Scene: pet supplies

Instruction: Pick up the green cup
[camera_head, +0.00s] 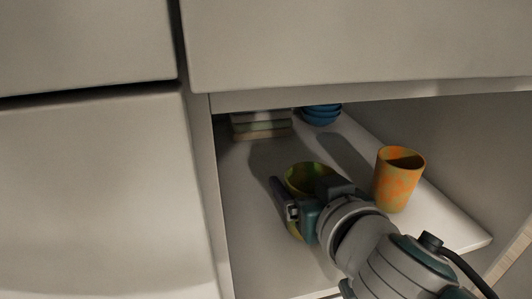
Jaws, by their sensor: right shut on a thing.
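The green cup (302,176) has yellowish patches and stands on the cabinet shelf (245,215). My right gripper (285,208) reaches in from the lower right and is shut on the green cup. The gripper hides much of the cup's lower part, so I cannot tell whether its base touches the shelf. My left gripper is not in view.
An orange patterned cup (396,184) stands on the shelf to the right of my gripper. Blue stacked bowls (321,115) and a stack of flat items (261,127) are at the back. Cabinet fronts (95,190) border the opening on the left.

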